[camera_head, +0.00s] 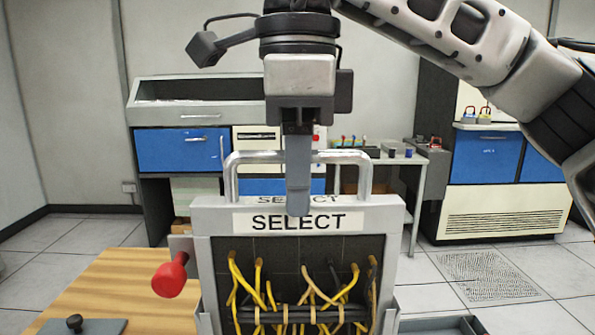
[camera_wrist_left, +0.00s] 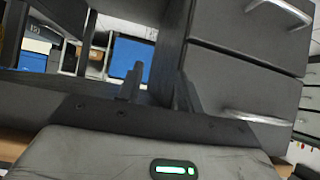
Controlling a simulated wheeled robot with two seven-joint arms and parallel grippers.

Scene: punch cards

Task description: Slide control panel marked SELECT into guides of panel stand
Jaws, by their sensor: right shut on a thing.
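The control panel marked SELECT (camera_head: 297,222) is upright in the middle of the head view, with a grey frame, a silver bar handle and yellow, tan and black cables on its front. My right gripper (camera_head: 298,185) comes down from above and is shut on the handle at the panel's top middle. The panel stand is mostly hidden or cut off below; I cannot tell whether the panel's edges are in its guides. A red-knobbed lever (camera_head: 170,277) sticks out at the panel's left. My left gripper (camera_wrist_left: 160,75) shows in the left wrist view, fingers apart and empty.
A wooden tabletop (camera_head: 125,285) lies at the lower left, with a grey plate with a black knob (camera_head: 82,325) on it. A grey tray (camera_head: 440,325) is at the lower right. Blue-drawered cabinets (camera_head: 180,150) stand behind. Grey drawers (camera_wrist_left: 250,75) are close to my left gripper.

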